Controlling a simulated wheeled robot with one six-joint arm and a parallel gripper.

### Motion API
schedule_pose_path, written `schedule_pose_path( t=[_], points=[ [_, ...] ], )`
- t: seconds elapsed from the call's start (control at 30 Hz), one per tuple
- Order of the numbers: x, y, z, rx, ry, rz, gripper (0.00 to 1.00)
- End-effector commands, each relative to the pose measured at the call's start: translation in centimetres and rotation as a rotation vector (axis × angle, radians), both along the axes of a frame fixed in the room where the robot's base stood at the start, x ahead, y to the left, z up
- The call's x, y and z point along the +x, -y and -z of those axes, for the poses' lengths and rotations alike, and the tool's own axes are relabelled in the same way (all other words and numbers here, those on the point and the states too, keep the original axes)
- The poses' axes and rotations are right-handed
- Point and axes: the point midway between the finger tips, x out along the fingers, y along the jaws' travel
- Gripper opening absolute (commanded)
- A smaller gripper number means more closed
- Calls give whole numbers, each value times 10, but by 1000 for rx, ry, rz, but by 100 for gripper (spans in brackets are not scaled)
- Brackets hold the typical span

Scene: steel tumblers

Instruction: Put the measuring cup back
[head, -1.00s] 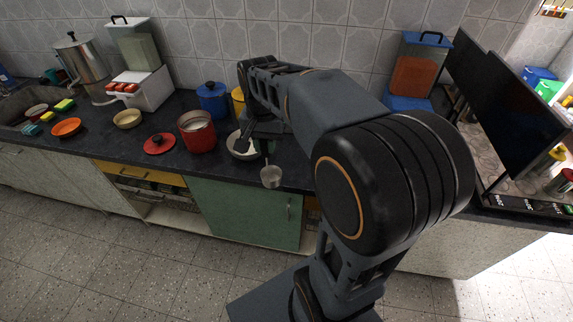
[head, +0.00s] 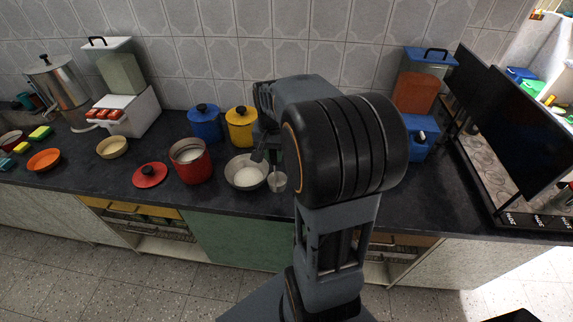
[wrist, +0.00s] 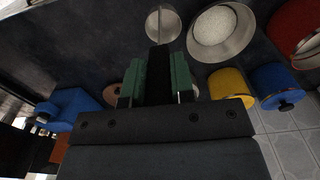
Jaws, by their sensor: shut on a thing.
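The steel measuring cup (head: 277,182) is just right of the steel bowl (head: 245,172) in the head view. It also shows in the wrist view (wrist: 163,23), beyond my fingertips. My gripper (wrist: 158,70) has green fingers shut on its dark handle (wrist: 159,58). The cup looks level and apart from the bowl; I cannot tell whether it touches the counter or holds anything. The bowl has white contents and also shows in the wrist view (wrist: 247,49). My arm hides part of the gripper in the head view.
An open red canister (head: 190,165) with white contents stands left of the bowl, its red lid (head: 150,175) on the counter (head: 222,205). Blue (head: 206,124) and yellow (head: 241,129) canisters stand behind. A blue container (head: 418,140) and monitors (head: 525,120) are right. Counter right of my arm is clear.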

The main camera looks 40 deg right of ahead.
Motion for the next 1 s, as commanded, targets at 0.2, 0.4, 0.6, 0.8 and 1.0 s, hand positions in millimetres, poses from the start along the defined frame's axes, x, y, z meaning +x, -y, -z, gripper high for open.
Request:
schedule_pose_path(
  t=[0.2,0.4,0.6,0.8,1.0],
  points=[
    [2,30,34,1,-3,2,4],
    [4,41,48,0,0,-2,4],
    [5,50,61,1,-3,-2,4],
    [5,49,86,1,-1,-5,4],
    [5,49,91,0,1,-5,4]
  ],
)
